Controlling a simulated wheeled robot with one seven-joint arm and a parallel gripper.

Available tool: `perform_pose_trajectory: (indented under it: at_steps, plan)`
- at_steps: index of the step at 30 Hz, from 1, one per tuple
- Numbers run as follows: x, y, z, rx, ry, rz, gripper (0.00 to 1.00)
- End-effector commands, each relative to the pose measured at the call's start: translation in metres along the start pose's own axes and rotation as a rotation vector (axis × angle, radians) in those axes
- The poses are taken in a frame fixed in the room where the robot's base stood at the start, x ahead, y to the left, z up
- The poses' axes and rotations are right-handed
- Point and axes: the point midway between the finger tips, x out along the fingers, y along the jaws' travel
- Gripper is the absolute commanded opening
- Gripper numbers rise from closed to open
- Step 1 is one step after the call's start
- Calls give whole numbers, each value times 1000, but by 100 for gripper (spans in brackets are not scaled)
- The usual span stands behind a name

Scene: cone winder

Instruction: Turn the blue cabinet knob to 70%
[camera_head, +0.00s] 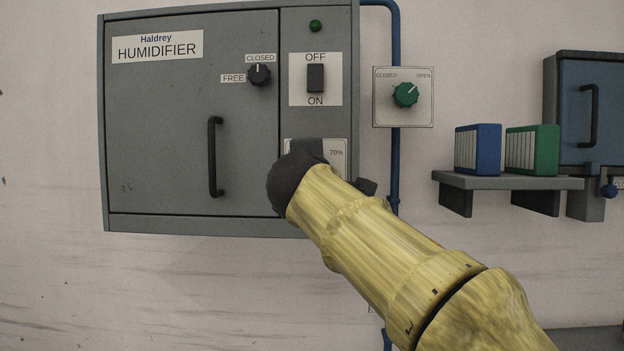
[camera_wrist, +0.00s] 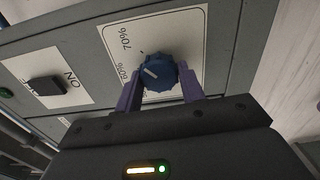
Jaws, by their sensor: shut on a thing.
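The blue knob (camera_wrist: 158,72) sits on a white dial plate (camera_wrist: 182,28) in the wrist view. The plate carries the labels 70% and 60%. A short white mark on the knob points to the left, roughly toward the 60% label; its exact setting is hard to read. My gripper (camera_wrist: 160,77) has its two purple fingers on either side of the knob, shut on it. In the head view my wrist and yellow arm hide the knob.
The grey humidifier cabinet (camera_head: 160,140) has a black handle (camera_head: 214,157), a black CLOSED/FREE knob (camera_head: 259,75), an OFF/ON switch (camera_head: 316,78) and a green lamp (camera_head: 315,26). A green knob (camera_head: 405,94) and blue pipe (camera_head: 395,160) are to the right. A shelf (camera_head: 500,182) holds blue and green binders.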

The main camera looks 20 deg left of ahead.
Motion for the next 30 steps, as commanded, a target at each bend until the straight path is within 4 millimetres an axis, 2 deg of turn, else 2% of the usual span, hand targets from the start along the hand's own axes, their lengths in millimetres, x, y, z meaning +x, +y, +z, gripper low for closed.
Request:
perform_pose_trajectory:
  at_steps: [14,15,18,30]
  plan:
    - [1,-2,0,22,-2,-4,16]
    - [1,-2,0,22,-2,-4,43]
    - [1,-1,0,21,-2,-3,61]
    - [-6,-1,0,20,0,-1,61]
